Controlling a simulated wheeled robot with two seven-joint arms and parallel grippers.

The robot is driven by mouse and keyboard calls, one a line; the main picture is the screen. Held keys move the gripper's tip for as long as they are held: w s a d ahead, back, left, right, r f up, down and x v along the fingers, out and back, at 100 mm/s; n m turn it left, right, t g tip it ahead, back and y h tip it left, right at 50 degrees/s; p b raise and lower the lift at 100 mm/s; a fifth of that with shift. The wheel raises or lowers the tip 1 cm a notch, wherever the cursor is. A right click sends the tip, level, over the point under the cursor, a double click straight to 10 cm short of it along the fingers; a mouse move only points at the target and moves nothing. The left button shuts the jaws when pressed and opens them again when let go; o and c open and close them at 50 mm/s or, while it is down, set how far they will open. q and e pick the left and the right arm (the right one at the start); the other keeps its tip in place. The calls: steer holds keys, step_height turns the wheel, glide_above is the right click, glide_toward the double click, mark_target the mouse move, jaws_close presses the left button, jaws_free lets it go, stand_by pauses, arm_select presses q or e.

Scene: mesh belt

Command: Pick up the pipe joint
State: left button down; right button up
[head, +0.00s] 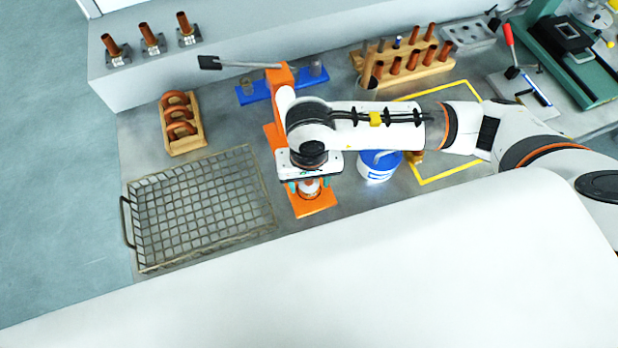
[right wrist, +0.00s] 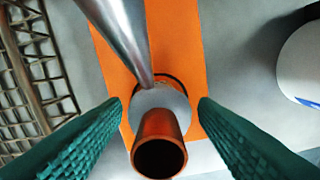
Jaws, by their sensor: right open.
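The pipe joint (right wrist: 162,130), a copper tube with an open dark end, stands at a round grey piece on an orange base (right wrist: 175,40). The orange base also shows in the head view (head: 318,208). My right gripper (head: 309,186) is over the base, pointing down. In the right wrist view its two teal ridged fingers (right wrist: 160,101) are open, one on each side of the copper tube, with visible gaps. A shiny metal rod (right wrist: 122,35) rises behind the tube. In the head view the joint is mostly hidden by my gripper. My left gripper is not in view.
A wire mesh basket (head: 200,205) lies left of my gripper. A white and blue tub (head: 378,170) stands close on the right. A wooden rack of copper elbows (head: 182,140), a pipe rack (head: 430,65) and a blue stand (head: 262,94) are behind.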

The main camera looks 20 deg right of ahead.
steer(key=shift+w, duration=0.1)
steer(key=c, duration=1.1)
